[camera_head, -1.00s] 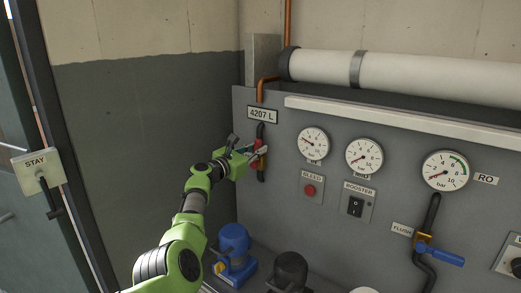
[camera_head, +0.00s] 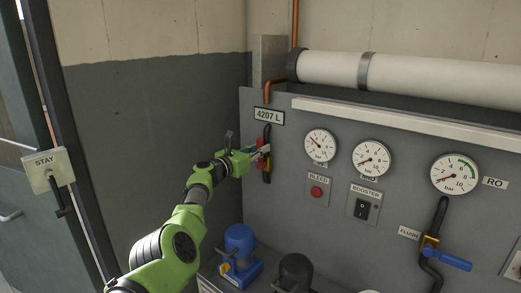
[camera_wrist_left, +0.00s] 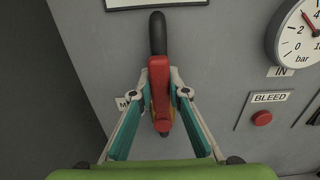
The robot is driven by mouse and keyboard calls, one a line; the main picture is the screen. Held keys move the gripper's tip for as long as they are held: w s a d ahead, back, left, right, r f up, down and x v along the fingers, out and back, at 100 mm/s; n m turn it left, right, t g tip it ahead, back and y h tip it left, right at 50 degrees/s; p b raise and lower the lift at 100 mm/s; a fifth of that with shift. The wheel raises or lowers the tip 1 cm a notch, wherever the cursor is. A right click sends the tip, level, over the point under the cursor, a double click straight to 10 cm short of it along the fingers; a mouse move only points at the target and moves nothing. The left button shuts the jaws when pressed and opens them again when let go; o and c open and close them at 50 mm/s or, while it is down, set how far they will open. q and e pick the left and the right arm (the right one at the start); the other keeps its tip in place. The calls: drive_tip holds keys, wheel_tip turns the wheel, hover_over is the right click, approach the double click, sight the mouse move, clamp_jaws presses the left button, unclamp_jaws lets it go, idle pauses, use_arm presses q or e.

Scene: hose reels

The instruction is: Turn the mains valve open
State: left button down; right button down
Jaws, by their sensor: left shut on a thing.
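The mains valve has a red handle (camera_wrist_left: 160,88) mounted on a black pipe (camera_wrist_left: 157,32) on the grey panel. In the left wrist view the handle lies lengthwise along the pipe, with a bit of yellow valve body beside it. My left gripper (camera_wrist_left: 160,92) is shut on the red handle, one finger on each side. In the head view my left gripper (camera_head: 260,154) reaches the small red handle (camera_head: 261,160) below the "4207 L" label (camera_head: 269,116). A label left of the valve is partly hidden by a finger. My right gripper is not in view.
The panel carries several gauges (camera_head: 372,158), a red bleed button (camera_head: 317,193), a booster switch (camera_head: 362,207) and a blue flush handle (camera_head: 447,257). A blue pump (camera_head: 240,250) stands below my arm.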

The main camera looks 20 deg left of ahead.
use_arm(q)
drive_tip(key=c, duration=1.9)
unclamp_jaws()
drive_tip(key=shift+f, duration=0.15)
drive_tip(key=shift+s+a, duration=0.1)
drive_tip(key=shift+a, duration=0.05)
drive_tip(key=shift+v, duration=5.8)
